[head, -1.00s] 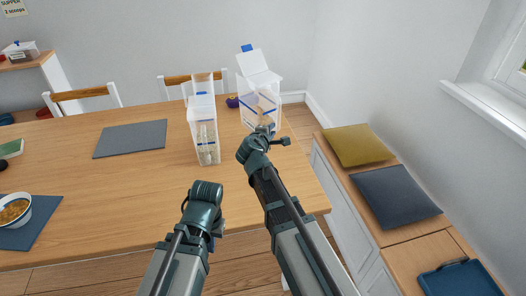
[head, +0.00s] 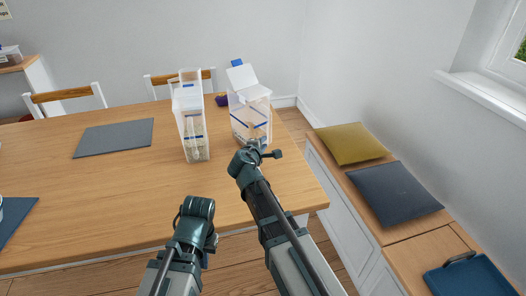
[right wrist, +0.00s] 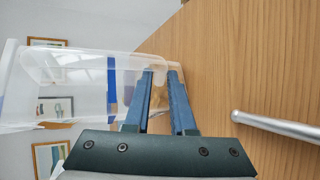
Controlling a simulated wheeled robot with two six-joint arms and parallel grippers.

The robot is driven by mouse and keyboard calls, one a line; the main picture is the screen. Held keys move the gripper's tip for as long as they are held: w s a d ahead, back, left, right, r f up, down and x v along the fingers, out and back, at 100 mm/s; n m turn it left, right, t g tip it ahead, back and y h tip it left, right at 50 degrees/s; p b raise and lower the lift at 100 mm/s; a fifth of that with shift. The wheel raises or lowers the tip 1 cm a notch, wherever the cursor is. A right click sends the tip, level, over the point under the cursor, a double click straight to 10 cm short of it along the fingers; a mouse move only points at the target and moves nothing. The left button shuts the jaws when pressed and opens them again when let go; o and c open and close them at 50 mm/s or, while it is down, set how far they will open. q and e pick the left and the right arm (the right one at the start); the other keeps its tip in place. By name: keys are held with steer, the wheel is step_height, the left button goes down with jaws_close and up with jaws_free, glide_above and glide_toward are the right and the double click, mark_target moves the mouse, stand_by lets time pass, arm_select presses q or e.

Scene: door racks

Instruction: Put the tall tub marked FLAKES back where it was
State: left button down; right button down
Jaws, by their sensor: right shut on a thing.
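Two clear tubs are at the table's far right. The right tub (head: 251,112), with blue bands and a raised clear lid, is at my right gripper (head: 262,146). In the right wrist view the gripper (right wrist: 161,72) is shut on the clear wall of this tub (right wrist: 75,85). The left tub (head: 192,120) is tall and narrow, with pale contents low inside, and stands upright on the table. No FLAKES marking is readable on either. I cannot tell whether the held tub touches the table. My left gripper (head: 197,212) is over the table's near edge; its jaws are hidden.
The wooden table (head: 110,200) is mostly clear in the middle. A grey mat (head: 113,138) lies at its far left, a blue mat (head: 14,218) at the near left. A small purple thing (head: 222,100) is behind the tubs. A bench with cushions (head: 395,192) is at right.

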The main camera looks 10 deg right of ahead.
arm_select(q)
steer(key=shift+f, duration=0.35)
arm_select(e)
steer(key=shift+f, duration=0.35)
steer(key=shift+f, duration=0.1)
arm_select(q)
steer(key=shift+f, duration=0.1)
arm_select(e)
steer(key=c, duration=0.8)
jaws_free()
steer(key=shift+o, duration=0.2)
arm_select(q)
step_height(320, 180, up, 4)
steer(key=p, duration=0.4)
steer(key=shift+r, duration=0.2)
arm_select(e)
steer(key=v, duration=1.2)
steer(key=shift+s, duration=0.1)
